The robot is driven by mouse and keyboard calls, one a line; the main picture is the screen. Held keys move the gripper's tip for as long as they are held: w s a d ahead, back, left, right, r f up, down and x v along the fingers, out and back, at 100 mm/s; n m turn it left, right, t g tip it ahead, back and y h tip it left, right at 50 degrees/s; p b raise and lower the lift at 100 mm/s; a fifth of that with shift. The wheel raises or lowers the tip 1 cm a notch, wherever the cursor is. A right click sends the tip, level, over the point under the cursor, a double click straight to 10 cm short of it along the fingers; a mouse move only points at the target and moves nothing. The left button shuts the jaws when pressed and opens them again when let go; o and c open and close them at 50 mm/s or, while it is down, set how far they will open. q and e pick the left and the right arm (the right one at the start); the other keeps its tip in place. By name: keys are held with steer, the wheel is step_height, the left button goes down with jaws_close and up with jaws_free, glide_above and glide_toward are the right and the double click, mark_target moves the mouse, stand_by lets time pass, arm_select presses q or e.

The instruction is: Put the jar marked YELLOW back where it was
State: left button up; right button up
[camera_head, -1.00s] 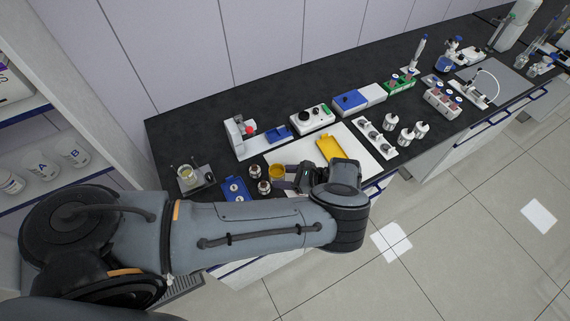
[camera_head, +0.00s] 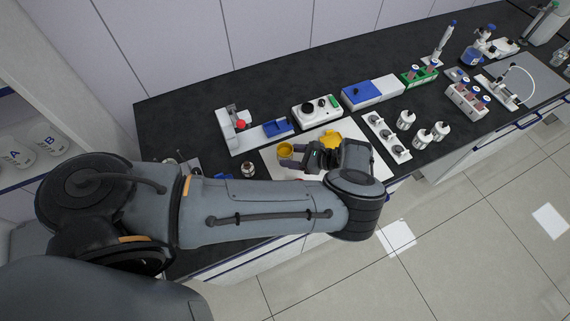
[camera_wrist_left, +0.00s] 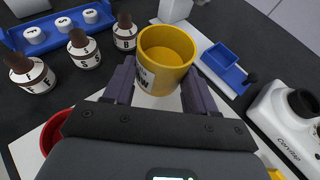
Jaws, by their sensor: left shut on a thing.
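The jar stands upright and looks empty. In the head view it is over the left part of the white mat (camera_head: 276,169). I cannot tell whether its base touches the mat. My right gripper is not in view.
Brown bottles (camera_wrist_left: 84,49) and a blue rack with white caps (camera_wrist_left: 34,35) stand to the left in the wrist view. A red round rim (camera_wrist_left: 52,132) shows near the gripper. A white device with a black knob (camera_head: 318,110) and a yellow item (camera_head: 331,138) are close by.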

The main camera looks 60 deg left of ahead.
mark_target(285, 154)
arm_select(q)
steer(key=shift+s+a+f+b, duration=0.3)
steer(key=shift+a+f+b, duration=0.1)
steer(key=shift+a, duration=0.25)
steer(key=shift+s+a+f+b, duration=0.3)
steer(key=shift+a+f, duration=0.1)
steer(key=shift+a, duration=0.2)
step_height(285, 154, down, 2)
steer(key=shift+w+f+b, duration=0.1)
steer(key=shift+b, duration=0.95)
steer(key=shift+f, duration=0.85)
steer(key=shift+f+b, duration=0.25)
steer(key=shift+b, duration=0.1)
steer(key=o, duration=1.1)
steer(key=shift+r, duration=0.1)
steer(key=shift+o, duration=0.2)
steer(key=shift+r, duration=0.1)
